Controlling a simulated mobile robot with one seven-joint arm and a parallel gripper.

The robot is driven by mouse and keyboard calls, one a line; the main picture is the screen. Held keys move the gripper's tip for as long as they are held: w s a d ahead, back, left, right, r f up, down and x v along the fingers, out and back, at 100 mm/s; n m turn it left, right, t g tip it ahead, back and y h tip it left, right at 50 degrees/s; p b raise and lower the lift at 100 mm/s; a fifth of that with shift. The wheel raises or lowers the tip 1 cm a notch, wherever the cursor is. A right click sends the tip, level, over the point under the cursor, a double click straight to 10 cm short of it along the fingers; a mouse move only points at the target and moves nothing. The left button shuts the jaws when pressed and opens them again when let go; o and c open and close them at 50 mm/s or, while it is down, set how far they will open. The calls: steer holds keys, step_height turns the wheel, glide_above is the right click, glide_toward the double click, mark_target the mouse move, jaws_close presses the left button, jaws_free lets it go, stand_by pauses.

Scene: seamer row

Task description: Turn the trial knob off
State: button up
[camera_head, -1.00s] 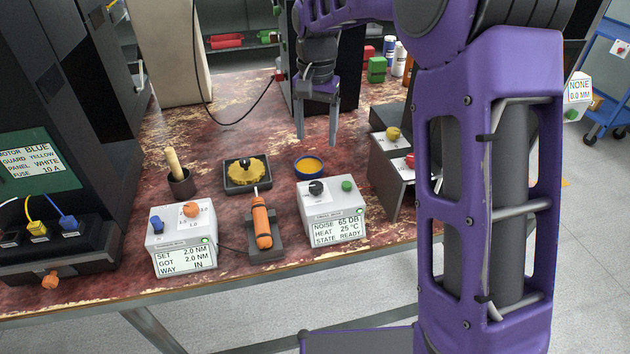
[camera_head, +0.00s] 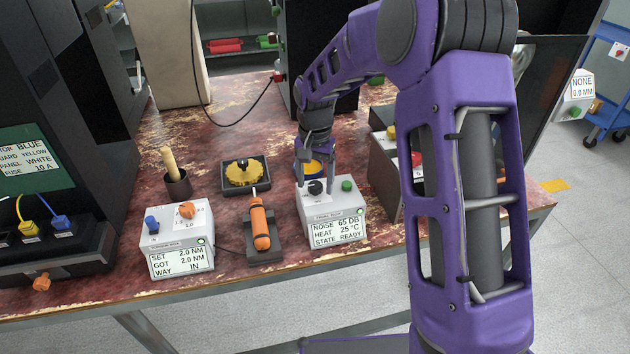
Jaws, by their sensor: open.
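A black round knob (camera_head: 316,187) sits on the top of a white box (camera_head: 308,216) whose display reads NOISE 65 DB, HEAT 25 °C, STATE READY. A green button (camera_head: 347,185) is to the right of the knob. The box's small label is too small to read, so I cannot confirm it is the trial knob. My gripper (camera_head: 317,184) is open and points down over the box. Its fingers appear on either side of the black knob; I cannot tell whether they touch it.
An orange screwdriver (camera_head: 259,222) lies in a dark holder left of the box. Another white box (camera_head: 160,242) with orange and blue knobs is farther left. A blue-rimmed bowl (camera_head: 312,162) is partly hidden behind my gripper.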

jaws_close()
stand_by(0.5)
steer(key=n+p, duration=0.2)
steer(key=n, duration=0.2)
steer(key=shift+r, duration=0.1)
steer(key=n+p, duration=0.2)
steer(key=n, duration=0.3)
steer(key=shift+d, duration=0.1)
steer(key=n+p, duration=0.1)
steer(key=n, duration=0.4)
steer(key=shift+p, duration=0.35)
steer(key=shift+w+n+p, duration=0.1)
steer(key=shift+n+p, duration=0.55)
steer(key=shift+n, duration=1.25)
